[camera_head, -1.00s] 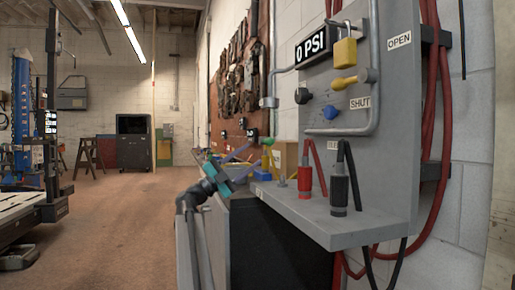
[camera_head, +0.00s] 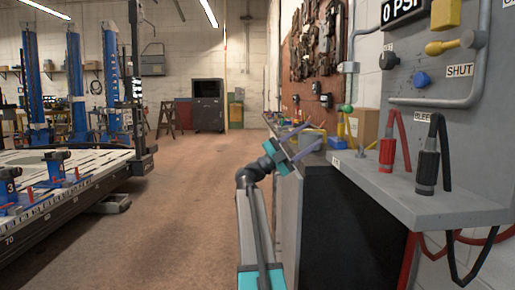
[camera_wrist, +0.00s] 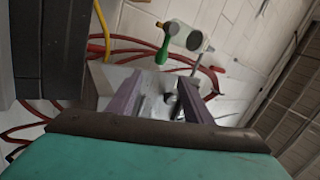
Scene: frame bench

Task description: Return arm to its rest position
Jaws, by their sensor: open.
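My gripper (camera_head: 316,134) is at the end of my arm in the middle of the head view, in front of the bench edge. Its two purple fingers are spread apart and point up to the right, with nothing seen between them. A teal wrist block joins them to my dark, bent arm. In the wrist view the gripper (camera_wrist: 158,88) shows both fingers apart, with a pale blurred area beyond them. Whether the fingers touch anything on the bench behind is not clear.
A slotted table (camera_head: 60,215) stands at the left. The brown floor (camera_head: 175,225) between is open.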

